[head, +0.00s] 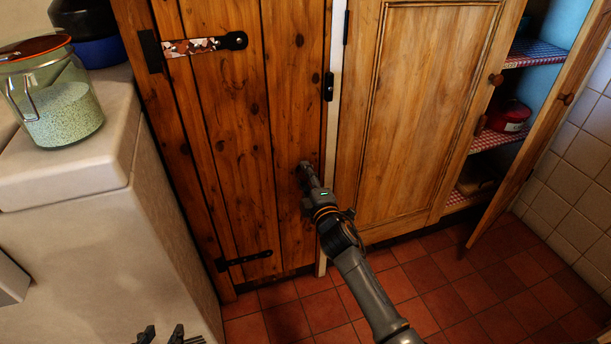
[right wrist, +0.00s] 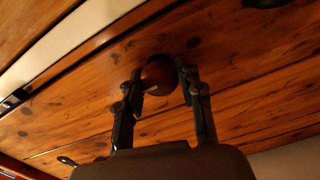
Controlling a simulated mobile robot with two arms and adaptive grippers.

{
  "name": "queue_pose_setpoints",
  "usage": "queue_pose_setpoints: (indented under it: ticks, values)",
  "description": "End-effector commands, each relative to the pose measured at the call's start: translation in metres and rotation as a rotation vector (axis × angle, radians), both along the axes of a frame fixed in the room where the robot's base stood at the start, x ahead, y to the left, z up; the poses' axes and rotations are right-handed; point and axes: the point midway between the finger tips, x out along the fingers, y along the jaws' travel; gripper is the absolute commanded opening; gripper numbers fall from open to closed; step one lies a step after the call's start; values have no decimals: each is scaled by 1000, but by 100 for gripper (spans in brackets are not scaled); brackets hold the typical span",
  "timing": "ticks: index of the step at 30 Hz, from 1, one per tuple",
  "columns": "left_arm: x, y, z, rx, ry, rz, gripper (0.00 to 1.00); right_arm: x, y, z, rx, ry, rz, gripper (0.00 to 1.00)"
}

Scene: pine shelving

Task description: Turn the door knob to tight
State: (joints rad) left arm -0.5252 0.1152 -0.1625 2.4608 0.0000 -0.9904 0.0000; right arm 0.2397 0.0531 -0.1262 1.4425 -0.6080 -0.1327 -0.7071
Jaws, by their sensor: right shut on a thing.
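The door knob (right wrist: 159,76) is a round brown wooden knob on the plank door (head: 228,120). In the right wrist view it sits between the fingertips of my right gripper (right wrist: 160,84), which is shut on it, one finger on each side. In the head view my right gripper (head: 304,171) reaches the lower right part of the door and mostly hides the knob. The door is flush in its frame. My left gripper (head: 163,336) shows at the bottom edge of the head view, its fingers apart and empty, away from the door.
A black latch (head: 328,87) sits at the door's right edge. To the right are a panelled cupboard door (head: 412,110) and an open cupboard door (head: 541,122) beside shelves. A glass jar (head: 55,92) stands on the pale ledge (head: 75,178) at left. The tiled floor (head: 425,285) is clear.

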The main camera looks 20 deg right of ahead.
Motion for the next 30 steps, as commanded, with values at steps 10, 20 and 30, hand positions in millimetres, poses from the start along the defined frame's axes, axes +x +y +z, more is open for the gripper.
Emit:
queue_pose_setpoints:
  ticks: [10, 20, 30]
  values:
    - [-4, 2, -4, 7, 28, 2, 40, -1, -1, -3, 36, 7, -2, 6]
    - [-4, 2, -4, 6, 27, 3, 40, -1, -1, -3, 36, 7, -2, 54]
    - [-4, 1, -4, 6, 28, 0, 40, -1, 0, -1, 33, 3, -1, 62]
